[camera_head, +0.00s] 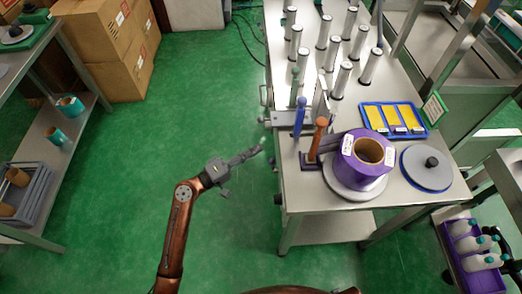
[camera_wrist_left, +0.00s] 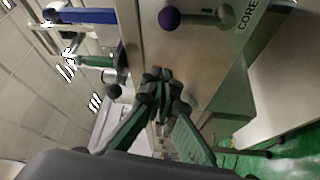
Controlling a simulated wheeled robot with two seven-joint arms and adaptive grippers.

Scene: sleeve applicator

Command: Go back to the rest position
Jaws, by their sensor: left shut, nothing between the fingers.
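My left gripper (camera_head: 254,152) reaches in from the lower left in the head view, over the green floor, just left of the table's left edge. In the left wrist view its fingertips (camera_wrist_left: 160,88) are together, with nothing seen between them. It appears apart from the table and holds nothing. My right gripper does not show in either view.
The metal table (camera_head: 300,190) carries a purple roll (camera_head: 348,165), upright silver cylinders, a blue tray (camera_head: 370,115) and a grey disc (camera_head: 427,170). A shelf (camera_head: 75,120) and cardboard boxes (camera_head: 110,40) stand left. The floor (camera_head: 200,90) between is clear.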

